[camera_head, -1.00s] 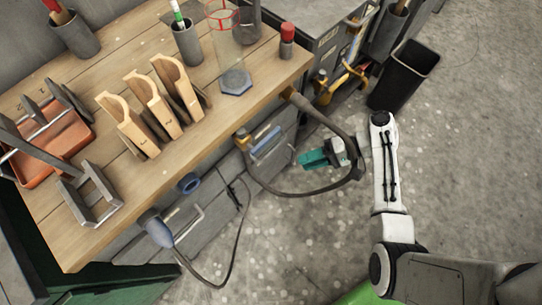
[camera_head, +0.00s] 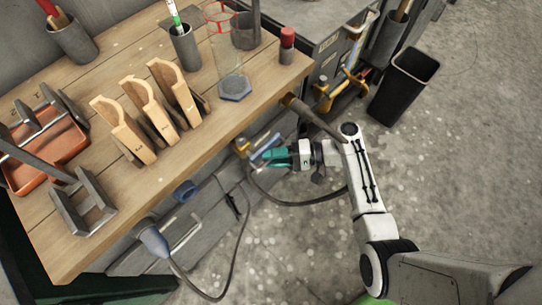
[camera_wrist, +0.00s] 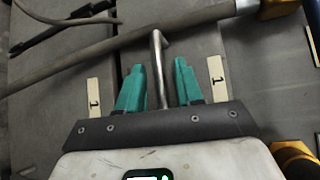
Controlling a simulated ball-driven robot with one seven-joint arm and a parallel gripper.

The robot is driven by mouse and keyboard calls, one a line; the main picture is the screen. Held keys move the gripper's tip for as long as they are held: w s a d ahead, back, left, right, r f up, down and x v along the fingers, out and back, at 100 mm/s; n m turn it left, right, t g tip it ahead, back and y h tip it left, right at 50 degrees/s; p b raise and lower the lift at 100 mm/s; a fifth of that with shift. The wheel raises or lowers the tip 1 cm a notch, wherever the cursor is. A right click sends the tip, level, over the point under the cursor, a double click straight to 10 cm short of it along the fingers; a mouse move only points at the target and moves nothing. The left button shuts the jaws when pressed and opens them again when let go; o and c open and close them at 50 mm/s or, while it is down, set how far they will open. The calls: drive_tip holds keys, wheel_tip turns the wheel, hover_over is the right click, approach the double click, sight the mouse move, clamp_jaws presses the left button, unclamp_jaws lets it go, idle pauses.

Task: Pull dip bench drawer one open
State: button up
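In the wrist view a grey drawer front (camera_wrist: 192,48) marked with two "1" labels (camera_wrist: 217,79) fills the middle. Its bent metal handle (camera_wrist: 158,65) stands out between the two teal fingers of my gripper (camera_wrist: 158,84). The fingers are open, with a gap visible on each side of the bar. In the head view my gripper (camera_head: 270,155) is low beside the front of the wooden bench (camera_head: 212,135), below its top edge. The handle between the fingers cannot be made out there.
A hose (camera_wrist: 85,50) crosses the drawer front just beyond the fingertips. Another drawer handle (camera_head: 186,238) and a blue-grey nozzle (camera_head: 152,238) with a cable are at the bench's left front. A black bin (camera_head: 405,85) stands at right. Open floor lies in front of the bench.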

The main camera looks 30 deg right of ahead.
drive_tip(key=shift+w+a, duration=0.2)
drive_tip(key=shift+a, duration=0.15)
drive_tip(key=shift+c, duration=0.2)
clamp_jaws()
drive_tip(key=shift+f, duration=0.1)
